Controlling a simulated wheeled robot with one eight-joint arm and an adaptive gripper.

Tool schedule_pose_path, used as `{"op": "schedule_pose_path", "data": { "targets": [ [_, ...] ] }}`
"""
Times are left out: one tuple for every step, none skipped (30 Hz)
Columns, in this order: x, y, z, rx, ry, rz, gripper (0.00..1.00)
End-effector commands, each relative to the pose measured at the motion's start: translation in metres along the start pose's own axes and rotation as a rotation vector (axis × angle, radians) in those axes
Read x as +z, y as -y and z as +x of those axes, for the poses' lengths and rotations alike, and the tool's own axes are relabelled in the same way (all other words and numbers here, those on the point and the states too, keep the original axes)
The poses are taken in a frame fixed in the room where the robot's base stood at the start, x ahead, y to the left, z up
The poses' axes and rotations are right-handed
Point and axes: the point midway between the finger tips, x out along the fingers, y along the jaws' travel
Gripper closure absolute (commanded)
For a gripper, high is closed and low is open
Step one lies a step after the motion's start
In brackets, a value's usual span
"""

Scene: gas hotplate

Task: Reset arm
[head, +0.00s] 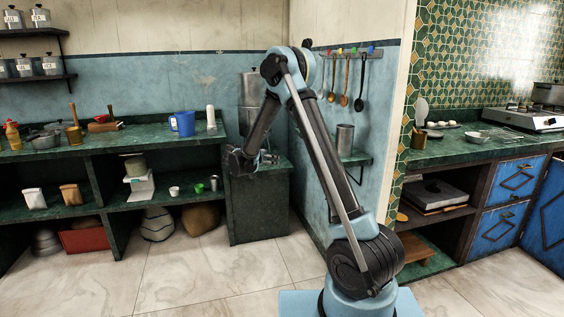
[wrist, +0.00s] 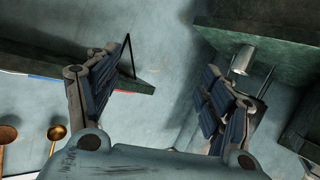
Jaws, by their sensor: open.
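My arm (head: 318,150) rises from its blue base, bends at a high elbow and drops to the wrist at the middle of the head view. My gripper (head: 264,159) is small there, in front of the counter by the corner, and its fingers are hard to make out. In the wrist view my gripper (wrist: 166,75) shows two dark padded fingers spread wide apart, with nothing between them. The gas hotplate (head: 524,118) stands on the right-hand counter, far from my gripper.
A blue jug (head: 182,123) stands on the left counter (head: 150,135). A rack of hanging ladles (head: 343,90) is on the wall behind my arm. A metal cup (head: 345,139) sits on a small shelf there. The tiled floor (head: 200,275) is clear at front left.

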Motion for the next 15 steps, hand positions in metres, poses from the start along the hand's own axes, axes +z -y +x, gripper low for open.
{"op": "schedule_pose_path", "data": {
  "targets": [
    [-0.007, -0.017, 0.000, 0.008, 0.023, -0.011, 0.26],
    [-0.010, -0.026, 0.000, 0.011, 0.039, -0.020, 0.26],
    [-0.014, -0.038, 0.000, 0.015, 0.058, -0.031, 0.26],
    [-0.017, -0.047, -0.001, 0.018, 0.074, -0.039, 0.26],
    [-0.019, -0.056, -0.001, 0.020, 0.088, -0.048, 0.26],
    [-0.022, -0.068, -0.002, 0.022, 0.108, -0.058, 0.26],
    [-0.024, -0.077, -0.003, 0.025, 0.122, -0.067, 0.26],
    [-0.026, -0.086, -0.004, 0.026, 0.138, -0.074, 0.26],
    [-0.028, -0.098, -0.005, 0.027, 0.157, -0.086, 0.26],
    [-0.029, -0.107, -0.007, 0.028, 0.173, -0.093, 0.26],
    [-0.031, -0.116, -0.008, 0.029, 0.187, -0.101, 0.26],
    [-0.032, -0.128, -0.010, 0.029, 0.207, -0.111, 0.26],
    [-0.033, -0.138, -0.012, 0.028, 0.221, -0.118, 0.26],
    [-0.033, -0.146, -0.013, 0.028, 0.236, -0.126, 0.26],
    [-0.034, -0.159, -0.015, 0.027, 0.255, -0.135, 0.26]
  ]
}}
